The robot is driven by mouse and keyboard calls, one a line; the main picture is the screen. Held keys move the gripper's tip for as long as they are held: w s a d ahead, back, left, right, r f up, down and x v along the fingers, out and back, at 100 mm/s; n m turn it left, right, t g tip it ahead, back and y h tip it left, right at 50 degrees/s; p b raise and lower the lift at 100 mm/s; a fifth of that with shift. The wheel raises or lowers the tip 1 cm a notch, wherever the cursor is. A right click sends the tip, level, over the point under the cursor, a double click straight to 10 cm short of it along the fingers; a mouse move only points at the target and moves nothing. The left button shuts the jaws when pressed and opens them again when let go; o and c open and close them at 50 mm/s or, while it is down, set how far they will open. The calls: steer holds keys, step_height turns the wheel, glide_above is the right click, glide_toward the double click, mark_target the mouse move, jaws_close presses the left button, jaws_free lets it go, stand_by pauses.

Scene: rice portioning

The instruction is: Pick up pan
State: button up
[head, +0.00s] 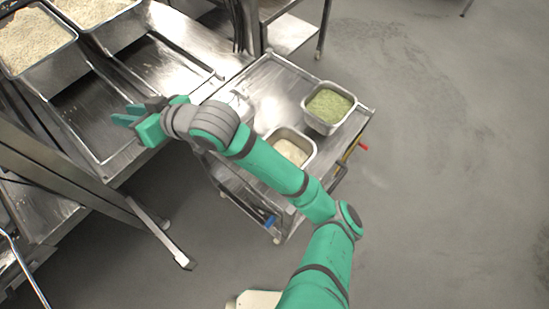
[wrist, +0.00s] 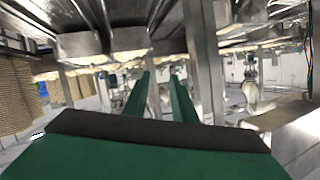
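My gripper (head: 128,115) is at the left in the head view, over the steel counter. Its two green fingers are apart with nothing between them, and they also show in the wrist view (wrist: 160,80). A steel pan (head: 319,124) of green food stands on the cart at the right. A second steel pan (head: 311,155) with pale contents stands nearer on the cart, partly hidden by my arm. A pan of grain (head: 48,62) sits at the upper left, and another pan (head: 117,30) sits beside it. My gripper is apart from all these pans.
The steel cart (head: 268,75) stands beside the counter (head: 150,62), with my arm reaching across it. The counter has an empty recessed area near my gripper. Metal posts and container undersides (wrist: 80,46) fill the wrist view. Grey floor (head: 450,180) is clear at the right.

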steer(key=d+f+g+h, duration=0.1)
steer(key=d+f+h, duration=0.3)
steer(key=d, duration=0.6)
steer(key=d+f+g+h, duration=0.1)
steer(key=d+f+h, duration=0.4)
steer(key=d, duration=0.5)
steer(key=s+d+f+g+h, duration=0.1)
steer(key=d+f+h, duration=0.4)
steer(key=d+f, duration=0.3)
steer(key=shift+d+f, duration=0.15)
steer(key=shift+d, duration=0.65)
steer(key=shift+d+f, duration=0.1)
steer(key=shift+d, duration=0.7)
step_height(320, 180, down, 4)
steer(key=shift+f, duration=0.15)
steer(key=shift+w+d+f, duration=0.1)
steer(key=shift+w+f, duration=0.1)
steer(key=shift+f, duration=1.3)
steer(key=shift+w+d+f, duration=0.1)
steer(key=shift+w+f, duration=0.05)
steer(key=shift+f, duration=1.3)
